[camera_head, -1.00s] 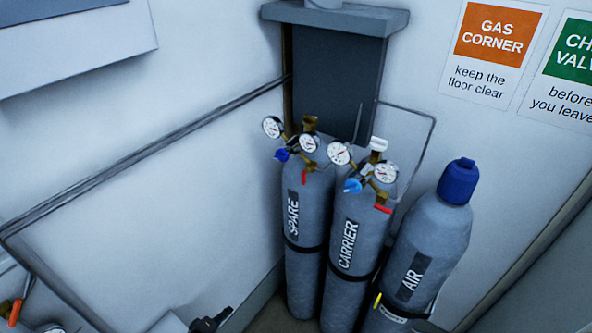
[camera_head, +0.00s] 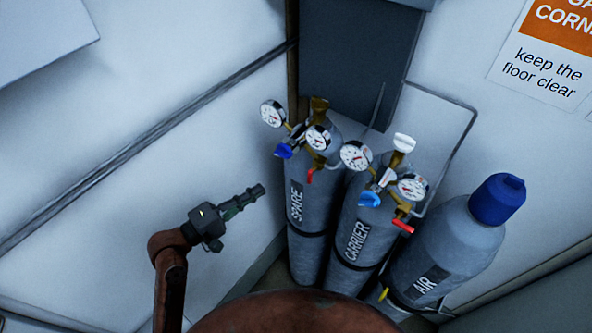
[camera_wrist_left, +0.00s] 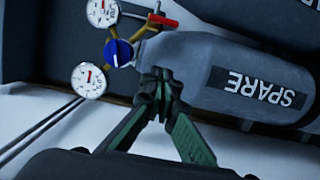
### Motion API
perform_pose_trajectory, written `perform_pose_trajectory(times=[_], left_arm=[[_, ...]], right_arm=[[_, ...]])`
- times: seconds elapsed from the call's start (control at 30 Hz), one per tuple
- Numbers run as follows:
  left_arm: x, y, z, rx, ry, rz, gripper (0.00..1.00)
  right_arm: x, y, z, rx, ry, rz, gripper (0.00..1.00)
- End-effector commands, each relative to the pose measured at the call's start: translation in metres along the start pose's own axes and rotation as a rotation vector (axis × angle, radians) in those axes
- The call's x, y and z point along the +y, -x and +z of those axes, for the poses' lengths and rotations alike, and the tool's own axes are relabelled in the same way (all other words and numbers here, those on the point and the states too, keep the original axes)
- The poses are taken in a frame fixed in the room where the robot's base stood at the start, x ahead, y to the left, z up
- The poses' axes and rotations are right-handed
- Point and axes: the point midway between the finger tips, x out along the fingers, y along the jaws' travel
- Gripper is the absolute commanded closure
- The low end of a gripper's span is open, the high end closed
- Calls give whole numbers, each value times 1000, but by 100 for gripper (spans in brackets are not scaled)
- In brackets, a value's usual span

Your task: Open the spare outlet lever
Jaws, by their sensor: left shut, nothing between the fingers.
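The grey SPARE cylinder (camera_head: 305,240) stands upright in the corner. Its regulator carries two round gauges, a blue knob (camera_head: 283,151) and the red outlet lever (camera_head: 310,176), which hangs below the right gauge. In the left wrist view the red lever (camera_wrist_left: 163,20) shows beside the blue knob (camera_wrist_left: 118,52) and the upper gauge. My left gripper (camera_head: 258,191) is shut and empty, to the left of the cylinder and lower than the lever. In the left wrist view its fingertips (camera_wrist_left: 160,80) show in front of the cylinder's shoulder, apart from the lever. My right gripper is out of view.
The CARRIER cylinder (camera_head: 350,245) stands close to the right of SPARE, with its own gauges, blue knob (camera_head: 369,199) and red lever (camera_head: 403,226). The AIR cylinder (camera_head: 455,245) with a blue cap is farther right. Free room lies left of SPARE, before the wall.

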Motion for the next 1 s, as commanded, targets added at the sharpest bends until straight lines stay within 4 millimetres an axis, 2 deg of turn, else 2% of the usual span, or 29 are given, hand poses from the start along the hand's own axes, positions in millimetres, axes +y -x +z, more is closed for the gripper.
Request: perform_pose_trajectory(times=[0.2,0.27,0.33,0.4,0.5,0.6,0.8,1.0], left_arm=[[-4,-8,-7,-1,5,-3,100],[-4,-13,-7,-1,5,-2,100],[-5,-21,-8,-1,6,0,100],[-6,-31,-7,-1,5,1,100],[-2,-51,-8,1,10,-1,100],[-1,-72,-8,2,8,-1,100],[-2,-110,-6,2,8,-3,100],[-3,-113,22,3,8,-3,100]], right_arm=[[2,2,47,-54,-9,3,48],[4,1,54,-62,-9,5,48],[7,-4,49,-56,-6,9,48],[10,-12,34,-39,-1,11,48],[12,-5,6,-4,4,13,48],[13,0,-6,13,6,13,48],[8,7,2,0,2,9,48],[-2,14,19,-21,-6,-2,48]])
